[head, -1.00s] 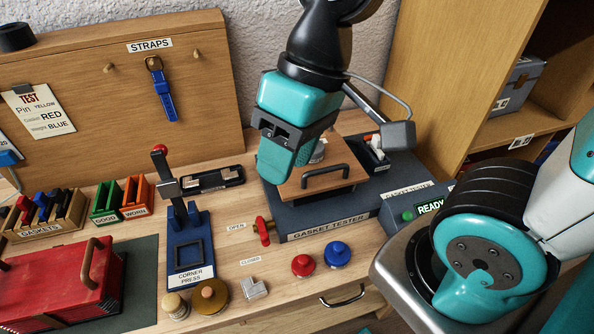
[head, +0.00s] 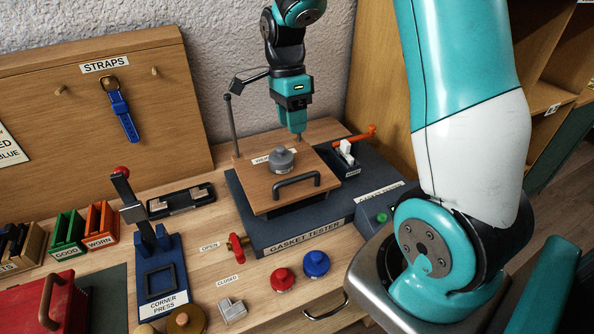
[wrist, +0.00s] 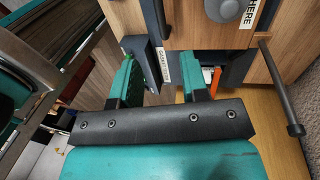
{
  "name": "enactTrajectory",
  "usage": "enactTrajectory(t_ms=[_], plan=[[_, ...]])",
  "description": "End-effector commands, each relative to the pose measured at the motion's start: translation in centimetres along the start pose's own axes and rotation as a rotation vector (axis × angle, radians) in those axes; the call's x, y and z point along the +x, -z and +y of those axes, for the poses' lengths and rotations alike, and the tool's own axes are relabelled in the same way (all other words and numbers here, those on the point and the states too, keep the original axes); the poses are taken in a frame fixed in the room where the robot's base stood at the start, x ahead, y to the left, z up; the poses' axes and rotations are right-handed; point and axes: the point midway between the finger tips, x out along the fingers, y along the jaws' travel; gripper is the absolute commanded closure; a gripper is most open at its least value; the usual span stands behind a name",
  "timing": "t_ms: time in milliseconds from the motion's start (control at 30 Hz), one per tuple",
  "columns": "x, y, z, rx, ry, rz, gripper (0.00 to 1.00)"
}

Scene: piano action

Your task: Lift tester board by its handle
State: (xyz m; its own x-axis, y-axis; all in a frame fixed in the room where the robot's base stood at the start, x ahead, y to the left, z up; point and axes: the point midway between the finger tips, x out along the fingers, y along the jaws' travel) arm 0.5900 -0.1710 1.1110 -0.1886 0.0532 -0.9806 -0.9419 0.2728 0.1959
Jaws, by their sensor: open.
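The tester board (head: 262,190) is a flat wooden plate on top of the dark gasket tester (head: 300,237). Its black arched handle (head: 297,184) stands along the front edge. A grey round weight (head: 281,160) sits on the board, beside a label partly covered by it. My gripper (head: 299,135) points down behind the weight, at the board's far side and apart from the handle. In the wrist view its two fingers (wrist: 160,88) are spread with nothing between them. Part of the board (wrist: 203,25) and the weight (wrist: 226,7) show at the top there.
A thin dark post with an arm (head: 233,125) stands behind the board's left side. A dark holder with white pieces (head: 346,160) and an orange lever (head: 357,138) are at the right. A red valve (head: 238,246), red knob (head: 283,279) and blue knob (head: 316,263) are in front.

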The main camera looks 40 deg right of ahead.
Motion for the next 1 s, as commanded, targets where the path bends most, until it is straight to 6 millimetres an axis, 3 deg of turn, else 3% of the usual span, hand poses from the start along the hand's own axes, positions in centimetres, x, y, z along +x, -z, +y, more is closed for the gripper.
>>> enactTrajectory(t_ms=[300,500,700,1000], plan=[[7.4,0.0,0.2,-0.003,-0.007,0.001,0.59],[11.0,0.0,0.1,-0.004,-0.004,0.0,0.59],[12.8,0.0,0.1,-0.004,-0.001,0.0,0.59],[13.0,-0.1,0.1,-0.004,0.002,0.0,0.59]])
